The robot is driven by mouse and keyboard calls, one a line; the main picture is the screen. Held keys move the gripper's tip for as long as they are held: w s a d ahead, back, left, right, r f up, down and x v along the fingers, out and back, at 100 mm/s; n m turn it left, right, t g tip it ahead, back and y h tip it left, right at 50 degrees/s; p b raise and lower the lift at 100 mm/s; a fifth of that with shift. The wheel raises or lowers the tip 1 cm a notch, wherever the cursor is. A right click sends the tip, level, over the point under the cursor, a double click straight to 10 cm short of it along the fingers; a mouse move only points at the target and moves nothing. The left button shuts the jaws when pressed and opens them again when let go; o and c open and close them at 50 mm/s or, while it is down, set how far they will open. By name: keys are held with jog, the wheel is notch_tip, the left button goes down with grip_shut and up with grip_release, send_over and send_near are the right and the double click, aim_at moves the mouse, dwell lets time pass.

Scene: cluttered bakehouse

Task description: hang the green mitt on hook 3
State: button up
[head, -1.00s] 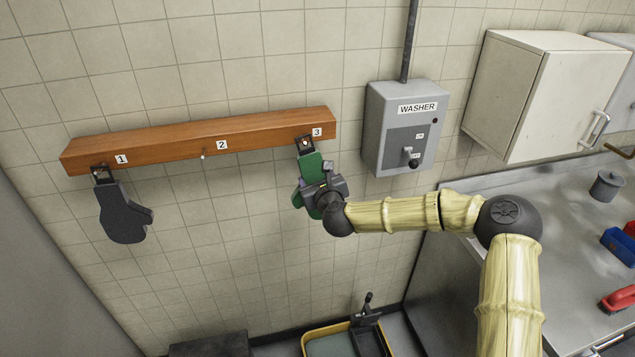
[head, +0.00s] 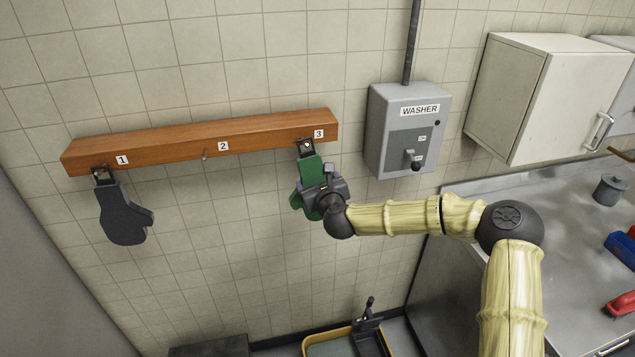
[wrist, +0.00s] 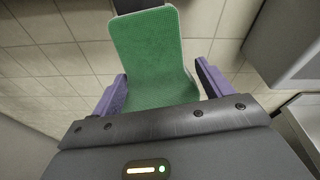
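The green mitt (head: 311,168) hangs upright under hook 3, its dark loop at the hook (head: 306,145) below the label 3. I cannot make out exactly how the loop sits on the hook. My gripper (head: 320,188) is at the mitt's lower part and hides some of it. In the wrist view the green mitt (wrist: 152,55) fills the space between the two purple fingers of my gripper (wrist: 160,88). A narrow gap shows beside the right finger; the left finger is very close to the mitt's edge. The gripper looks open around the mitt.
A dark grey mitt (head: 123,215) hangs on hook 1; hook 2 (head: 206,155) is bare. The wooden rail (head: 170,146) carries the hooks. A grey washer switch box (head: 390,150) is on the wall to the right, close to my arm. A yellow-rimmed bin (head: 322,339) stands below.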

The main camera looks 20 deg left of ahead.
jog(key=shift+o, duration=0.3)
jog(key=shift+s+d, duration=0.1)
jog(key=shift+s, duration=0.05)
jog(key=b+v, duration=0.5)
jog(key=v, duration=1.2)
jog(key=shift+b, duration=0.4)
jog(key=shift+d, duration=0.1)
jog(key=s+d+f+n+g+h, duration=0.1)
jog(key=s+d+f+n+g, duration=0.25)
jog(key=f+n, duration=0.4)
jog(key=s+d+f+n+g+h, duration=0.1)
jog(key=s+d+f+n+g, duration=0.2)
jog(key=f+n, duration=0.45)
jog(key=s+d+n+g+h, duration=0.1)
jog(key=s+d+n+h, duration=0.1)
jog(key=d, duration=0.5)
jog(key=s+d+r+n+g+h, duration=0.1)
jog(key=s+d+n+g+h, duration=0.1)
jog(key=s+d+n, duration=0.3)
jog(key=s+d+r+n+g+h, duration=0.1)
jog(key=d+n, duration=0.4)
jog(key=d, duration=0.5)
jog(key=s+h, duration=0.1)
jog(key=s, duration=0.1)
jog(key=shift+s+d+r, duration=0.2)
jog(key=shift+s, duration=0.05)
